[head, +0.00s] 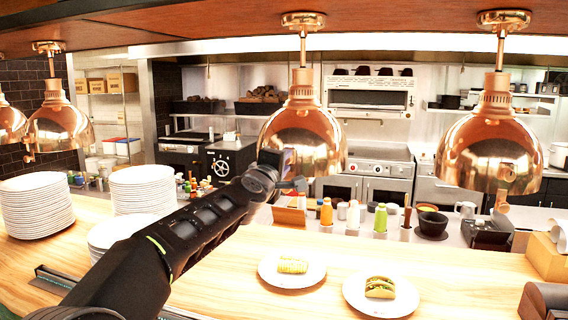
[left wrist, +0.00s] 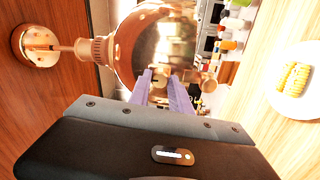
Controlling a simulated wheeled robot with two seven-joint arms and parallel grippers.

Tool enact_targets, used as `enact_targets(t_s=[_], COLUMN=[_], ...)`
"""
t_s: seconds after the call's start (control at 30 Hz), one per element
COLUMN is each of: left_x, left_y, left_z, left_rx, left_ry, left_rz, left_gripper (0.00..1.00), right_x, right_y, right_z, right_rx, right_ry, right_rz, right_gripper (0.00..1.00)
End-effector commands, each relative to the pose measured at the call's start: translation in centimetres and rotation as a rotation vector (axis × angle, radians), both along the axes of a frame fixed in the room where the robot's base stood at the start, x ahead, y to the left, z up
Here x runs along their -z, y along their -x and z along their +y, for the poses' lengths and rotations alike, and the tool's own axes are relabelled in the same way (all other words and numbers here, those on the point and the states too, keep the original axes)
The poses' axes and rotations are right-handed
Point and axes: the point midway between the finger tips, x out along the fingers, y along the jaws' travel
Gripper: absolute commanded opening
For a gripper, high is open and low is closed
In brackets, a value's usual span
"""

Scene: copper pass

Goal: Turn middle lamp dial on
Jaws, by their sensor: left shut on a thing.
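The middle copper heat lamp (head: 302,135) hangs from the wooden overhead shelf, between a left lamp (head: 58,127) and a right lamp (head: 490,150). My left gripper (head: 290,184) is at the lower front of the middle lamp's shade. In the left wrist view, the same lamp (left wrist: 135,45) fills the upper middle, and my left gripper's pale fingers (left wrist: 160,76) reach to its rim. The fingers are shut on the lamp's dial, which they mostly hide. Whether the dial is turned cannot be told. My right gripper is not in view.
Below is a wooden counter (head: 235,295) with a plate of corn (head: 290,281) and a plate of tacos (head: 398,303). Plate stacks (head: 40,222) stand at the left. Several bottles (head: 326,214) line the lower ledge behind. The overhead shelf (head: 200,20) is close above the lamps.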

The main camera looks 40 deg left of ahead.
Motion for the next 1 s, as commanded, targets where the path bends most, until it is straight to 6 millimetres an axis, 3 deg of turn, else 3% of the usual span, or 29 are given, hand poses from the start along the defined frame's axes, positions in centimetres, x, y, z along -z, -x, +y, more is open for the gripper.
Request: enact_targets(t_s=[0.33,0.37,0.6,1.0], left_x=[0.10,0.10,0.06,-0.05], left_y=[0.00,0.00,0.00,0.81], left_z=[0.04,0.04,0.02,-0.23], left_rx=[0.000,0.000,0.000,-0.001], left_ry=[0.004,0.004,0.003,0.002], left_rz=[0.001,0.001,0.000,-0.002], left_gripper=[0.00,0.26,0.46,0.46], right_x=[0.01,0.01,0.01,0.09], right_y=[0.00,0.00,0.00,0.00], right_z=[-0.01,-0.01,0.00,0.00], right_rx=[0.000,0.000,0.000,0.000], right_ry=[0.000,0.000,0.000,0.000], right_rz=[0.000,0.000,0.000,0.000], right_gripper=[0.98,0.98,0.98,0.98])
